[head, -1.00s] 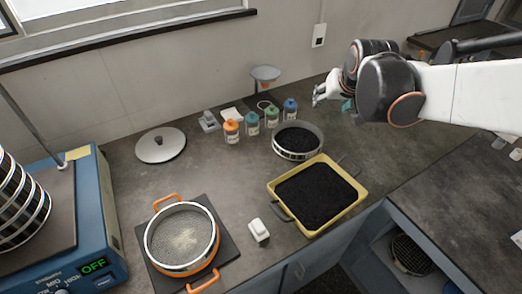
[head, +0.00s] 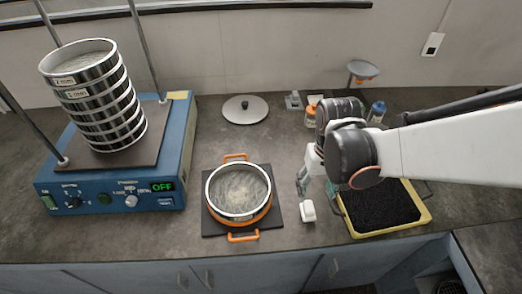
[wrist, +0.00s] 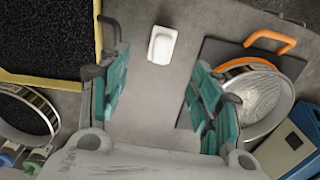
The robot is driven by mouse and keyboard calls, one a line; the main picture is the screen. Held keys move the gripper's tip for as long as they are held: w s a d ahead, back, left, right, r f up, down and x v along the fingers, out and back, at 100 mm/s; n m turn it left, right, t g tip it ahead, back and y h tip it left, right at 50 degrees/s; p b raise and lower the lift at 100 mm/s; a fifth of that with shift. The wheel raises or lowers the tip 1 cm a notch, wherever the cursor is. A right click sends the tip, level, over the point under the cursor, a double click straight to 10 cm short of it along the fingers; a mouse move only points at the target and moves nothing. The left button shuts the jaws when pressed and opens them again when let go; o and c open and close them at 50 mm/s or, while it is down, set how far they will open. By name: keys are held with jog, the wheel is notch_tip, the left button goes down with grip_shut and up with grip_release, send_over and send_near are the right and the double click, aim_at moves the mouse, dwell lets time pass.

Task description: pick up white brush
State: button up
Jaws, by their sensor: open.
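The white brush (head: 308,211) is a small white block on the grey counter, between the sieve with orange handles and the yellow tray. In the wrist view the white brush (wrist: 162,45) lies ahead of and between the fingertips, apart from them. My gripper (wrist: 150,80) is open and empty, with teal pads on both fingers. In the head view my gripper (head: 304,184) hangs just behind the brush. Its far finger is partly hidden by my wrist.
The yellow tray (head: 429,214) of black grains is close to the right. The orange-handled sieve (head: 240,191) on a dark plate is close to the left. The blue shaker (head: 184,150) carries a sieve stack (head: 105,105). A round lid (head: 245,109) lies behind.

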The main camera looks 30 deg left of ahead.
aim_at(309, 206)
jog(key=f+b, duration=0.1)
jog(key=f, duration=0.2)
jog(key=f+b, duration=0.2)
jog(key=f, duration=0.2)
jog(key=f+b, duration=0.1)
jog(key=f, duration=0.3)
jog(key=shift+a+f, duration=0.15)
jog(key=shift+a, duration=0.1)
jog(key=shift+c, duration=0.5)
jog(key=c, duration=1.1)
